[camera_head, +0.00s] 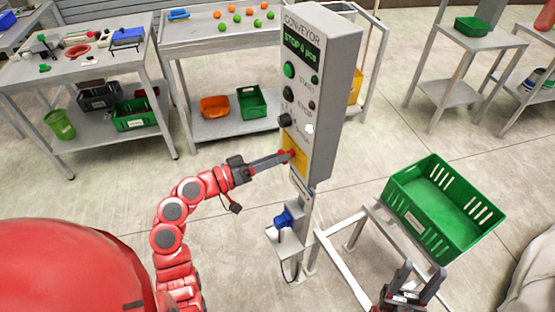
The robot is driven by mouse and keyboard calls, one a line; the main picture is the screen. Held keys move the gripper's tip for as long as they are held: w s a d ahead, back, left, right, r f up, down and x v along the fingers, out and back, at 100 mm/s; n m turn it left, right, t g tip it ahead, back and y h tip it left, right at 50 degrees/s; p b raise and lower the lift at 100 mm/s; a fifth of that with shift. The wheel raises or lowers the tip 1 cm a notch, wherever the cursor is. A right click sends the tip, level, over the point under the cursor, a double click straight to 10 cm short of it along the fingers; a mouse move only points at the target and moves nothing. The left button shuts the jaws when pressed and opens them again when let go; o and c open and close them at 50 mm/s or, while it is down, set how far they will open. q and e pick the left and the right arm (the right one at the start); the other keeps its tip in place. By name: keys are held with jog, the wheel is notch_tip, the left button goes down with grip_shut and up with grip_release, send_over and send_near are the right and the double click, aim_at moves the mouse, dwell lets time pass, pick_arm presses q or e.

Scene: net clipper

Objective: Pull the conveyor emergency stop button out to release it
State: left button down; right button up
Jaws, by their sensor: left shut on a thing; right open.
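The grey conveyor control box (337,70) stands upright on a post in the middle of the head view. Its display reads "STOP 0 pcs". A green button (289,70) and dark knobs (285,120) are on its front. Low on the front is a yellow plate (300,174) with the red emergency stop button (291,155). My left gripper (287,157) reaches in from the left and is shut on the red button, hiding part of it. Whether the button is in or out cannot be told. My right gripper (412,277) is open and empty at the bottom right.
A green crate (440,205) sits on a grey stand (345,240) just beyond my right gripper. A blue device (283,220) is on a small shelf on the post. Tables with tools, bins and orange and green balls stand behind.

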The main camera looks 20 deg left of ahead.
pick_arm(q)
jog(key=shift+s+a, duration=0.15)
jog(key=shift+a, duration=0.05)
jog(key=c, duration=0.7)
grip_release()
jog(key=o, duration=0.4)
jog(key=shift+s+a, duration=0.15)
jog(key=b+v, duration=0.4)
jog(key=v, duration=1.3)
jog(key=shift+b, duration=0.35)
